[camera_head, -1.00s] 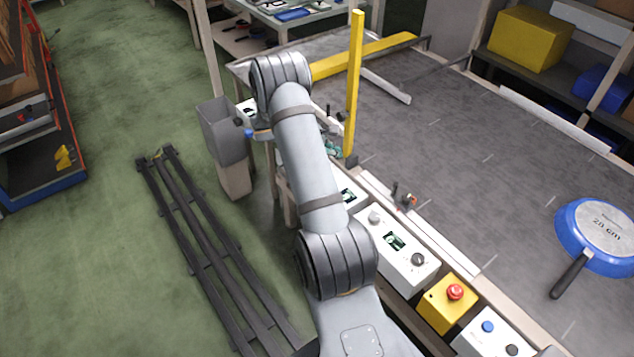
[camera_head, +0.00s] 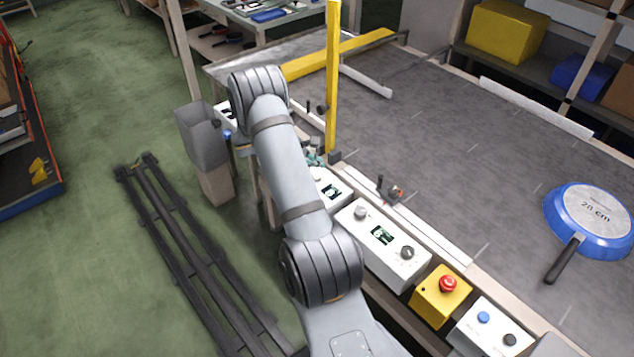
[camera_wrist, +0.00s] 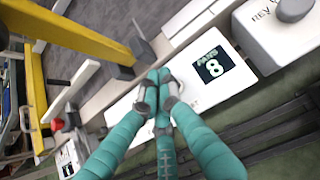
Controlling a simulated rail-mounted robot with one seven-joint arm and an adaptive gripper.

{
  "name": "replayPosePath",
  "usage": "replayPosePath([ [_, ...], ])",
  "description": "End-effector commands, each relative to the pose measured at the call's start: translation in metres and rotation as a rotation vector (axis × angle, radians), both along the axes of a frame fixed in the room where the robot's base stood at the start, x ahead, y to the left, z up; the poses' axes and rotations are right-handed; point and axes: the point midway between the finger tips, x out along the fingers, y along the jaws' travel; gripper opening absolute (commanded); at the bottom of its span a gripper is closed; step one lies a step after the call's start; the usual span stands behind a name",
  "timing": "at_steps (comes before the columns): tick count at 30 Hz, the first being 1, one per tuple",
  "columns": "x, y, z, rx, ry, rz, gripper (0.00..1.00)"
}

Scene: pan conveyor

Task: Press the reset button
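A white control box (camera_head: 338,203) with a small dark display stands at the conveyor's near edge, partly behind my arm. The reset button itself is not clearly visible. In the head view my gripper (camera_head: 314,157) is mostly hidden behind my arm.
A larger white box (camera_head: 382,240) with knobs, a yellow box with a red button (camera_head: 447,284), and a white box with a blue button (camera_head: 483,317) line the edge. A yellow post (camera_head: 332,80) rises close to my gripper. A blue pan (camera_head: 597,215) lies upside down on the conveyor.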

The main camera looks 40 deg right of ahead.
Motion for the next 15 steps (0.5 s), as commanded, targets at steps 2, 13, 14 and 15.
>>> replayPosePath([
  [2, 0.000, 0.000, -0.017, 0.000, 0.000, 0.000, 0.00],
  [13, 0.000, 0.000, -0.026, -0.001, -0.001, -0.001, 0.00],
  [14, 0.000, 0.000, -0.026, -0.001, -0.001, -0.001, 0.00],
  [15, 0.000, 0.000, -0.026, -0.001, -0.001, -0.001, 0.00],
])
